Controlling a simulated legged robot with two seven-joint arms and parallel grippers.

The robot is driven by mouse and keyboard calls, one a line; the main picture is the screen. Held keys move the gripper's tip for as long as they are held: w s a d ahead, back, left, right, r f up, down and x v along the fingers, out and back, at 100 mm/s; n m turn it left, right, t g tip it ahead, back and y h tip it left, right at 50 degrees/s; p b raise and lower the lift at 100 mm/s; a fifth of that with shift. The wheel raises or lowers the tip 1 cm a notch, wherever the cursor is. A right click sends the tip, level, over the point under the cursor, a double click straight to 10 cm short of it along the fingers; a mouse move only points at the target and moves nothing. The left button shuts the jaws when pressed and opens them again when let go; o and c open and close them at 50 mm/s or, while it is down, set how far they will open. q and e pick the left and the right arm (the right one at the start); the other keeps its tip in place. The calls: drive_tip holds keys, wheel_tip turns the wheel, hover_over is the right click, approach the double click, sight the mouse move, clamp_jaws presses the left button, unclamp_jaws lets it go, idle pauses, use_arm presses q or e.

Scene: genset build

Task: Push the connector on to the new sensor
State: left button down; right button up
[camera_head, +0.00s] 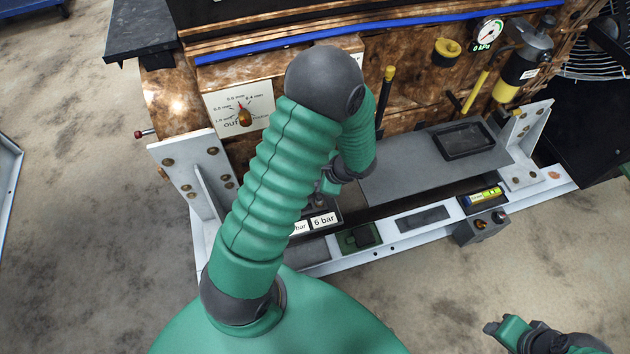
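My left arm rises through the middle of the view and bends down over the bench of the engine. Its gripper (332,184) is small and mostly hidden behind the forearm, just above the labelled blocks, one reading "6 bar" (323,220). I cannot tell whether its fingers are open or shut, or whether they hold anything. I cannot make out the connector or the new sensor; the arm covers part of that area. My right gripper (497,328) is at the bottom right, over the floor, away from the engine; its finger state is unclear.
A white rail (400,242) runs along the front, with a green tray (358,238), a dark slot (422,218) and a yellow-labelled item (484,195) in a black holder. A grey plate (400,185) carries a black tray (465,140). A grey switch box (482,228) juts out.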

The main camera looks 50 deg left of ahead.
use_arm(q)
drive_tip(key=shift+a, duration=0.2)
drive_tip(key=shift+d+r+p, duration=0.1)
drive_tip(key=shift+r+p, duration=0.25)
drive_tip(key=shift+r, duration=0.1)
idle(0.4)
drive_tip(key=shift+r+p, duration=2.3)
drive_tip(key=shift+r, duration=0.15)
drive_tip(key=c, duration=1.6)
unclamp_jaws()
drive_tip(key=shift+c, duration=0.2)
clamp_jaws()
